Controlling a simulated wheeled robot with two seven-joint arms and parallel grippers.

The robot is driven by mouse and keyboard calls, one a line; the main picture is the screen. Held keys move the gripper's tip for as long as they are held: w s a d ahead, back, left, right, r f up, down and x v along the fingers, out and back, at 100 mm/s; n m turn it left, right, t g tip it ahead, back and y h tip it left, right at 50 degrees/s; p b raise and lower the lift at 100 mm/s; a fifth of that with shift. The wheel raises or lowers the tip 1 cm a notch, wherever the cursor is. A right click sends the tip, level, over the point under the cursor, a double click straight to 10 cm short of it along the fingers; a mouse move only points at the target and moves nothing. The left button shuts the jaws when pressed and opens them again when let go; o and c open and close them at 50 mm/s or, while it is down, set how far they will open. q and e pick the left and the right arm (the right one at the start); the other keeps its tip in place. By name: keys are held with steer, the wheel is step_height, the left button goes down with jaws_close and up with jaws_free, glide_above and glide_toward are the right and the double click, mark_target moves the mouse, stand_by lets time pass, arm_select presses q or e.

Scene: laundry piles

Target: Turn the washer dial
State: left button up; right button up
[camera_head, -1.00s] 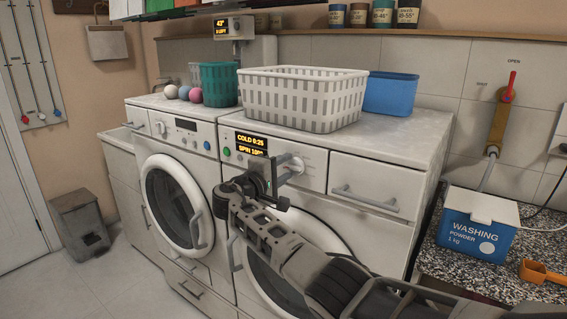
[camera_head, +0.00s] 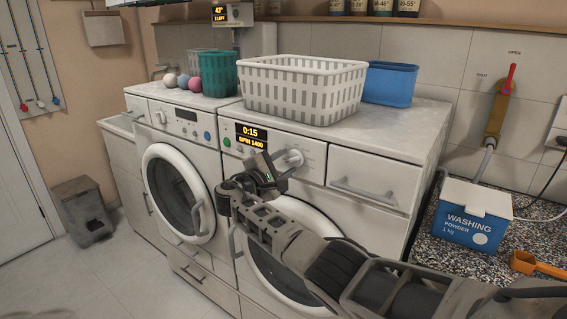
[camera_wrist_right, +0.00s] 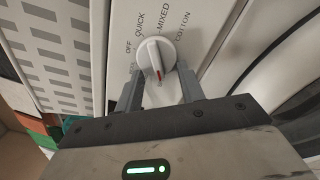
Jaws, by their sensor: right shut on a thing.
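The washer (camera_head: 300,222) is the nearer white machine, with a lit panel (camera_head: 250,136) reading 0:15 and SPIN 1400. Its round white dial (camera_head: 293,158) sits right of the panel. My right gripper (camera_head: 278,168) is at the washer front, by the dial. In the right wrist view the dial (camera_wrist_right: 157,58) lies between the fingertips of my right gripper (camera_wrist_right: 158,85), which is shut on it. OFF, QUICK, MIXED and COTTON are printed around the dial, and another label is partly hidden. A red mark shows on the dial's lower part, toward the gripper. My left gripper is out of view.
A white basket (camera_head: 303,90), a blue bin (camera_head: 389,84) and a green basket (camera_head: 218,73) stand on the machines. A second machine (camera_head: 178,150) is on the left. A washing powder box (camera_head: 471,222) and an orange scoop (camera_head: 535,264) lie on the right counter.

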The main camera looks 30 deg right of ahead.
steer(key=o, duration=1)
steer(key=shift+c, duration=0.2)
steer(key=b+v, duration=0.2)
steer(key=v, duration=1.4)
steer(key=shift+f, duration=0.1)
